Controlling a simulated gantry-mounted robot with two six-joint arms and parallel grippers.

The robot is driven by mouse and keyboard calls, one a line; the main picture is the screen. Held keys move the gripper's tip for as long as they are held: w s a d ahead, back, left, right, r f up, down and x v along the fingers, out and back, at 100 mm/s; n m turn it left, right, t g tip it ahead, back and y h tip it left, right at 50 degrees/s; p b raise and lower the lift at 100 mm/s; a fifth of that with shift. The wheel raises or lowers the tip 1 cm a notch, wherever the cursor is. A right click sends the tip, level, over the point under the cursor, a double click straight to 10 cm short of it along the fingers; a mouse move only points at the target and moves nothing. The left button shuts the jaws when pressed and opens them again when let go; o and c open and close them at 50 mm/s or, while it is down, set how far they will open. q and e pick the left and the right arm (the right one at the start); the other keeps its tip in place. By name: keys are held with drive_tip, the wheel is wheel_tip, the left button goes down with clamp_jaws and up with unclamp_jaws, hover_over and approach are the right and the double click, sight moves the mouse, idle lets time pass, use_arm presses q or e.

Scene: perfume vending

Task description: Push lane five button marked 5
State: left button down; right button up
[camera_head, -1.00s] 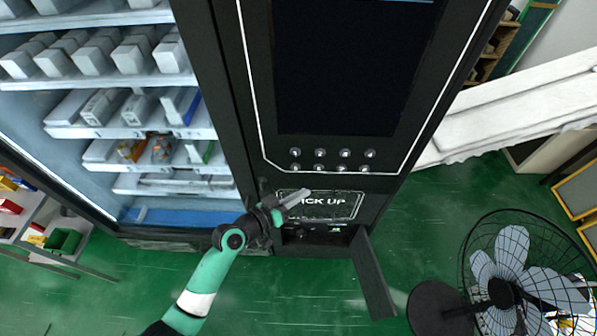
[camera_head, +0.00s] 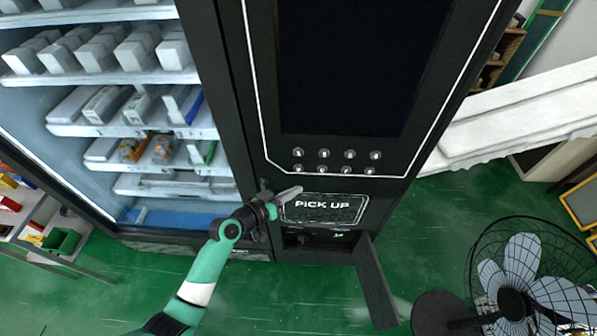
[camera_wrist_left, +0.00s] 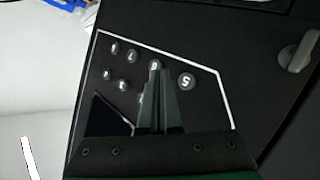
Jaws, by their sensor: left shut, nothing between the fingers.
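The button marked 5 (camera_wrist_left: 186,80) is a round metallic button at the end of its row in the left wrist view. In the head view it appears as the leftmost button (camera_head: 298,168) of the lower row. My left gripper (camera_head: 299,190) is shut and empty, just below that button in the picture, over the top left of the PICK UP panel. In the left wrist view my left gripper's tips (camera_wrist_left: 156,73) lie left of the 5 button and partly cover the neighbouring button. I cannot tell any contact. My right gripper is not in view.
Other buttons (camera_head: 349,154) sit in two rows below the dark screen (camera_head: 355,70). The PICK UP panel (camera_head: 340,214) is below them, above an open bay. A glass cabinet with stocked shelves (camera_head: 130,130) is left. A fan (camera_head: 512,300) stands at lower right.

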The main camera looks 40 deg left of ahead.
sight(299, 168)
use_arm(q)
drive_tip(key=shift+w+a+b, duration=1.25)
drive_tip(key=shift+w+a, duration=0.35)
drive_tip(key=shift+w, duration=0.15)
idle(0.7)
drive_tip(key=shift+w+a+b, duration=0.25)
drive_tip(key=shift+w+b, duration=0.1)
drive_tip(key=shift+b, duration=0.05)
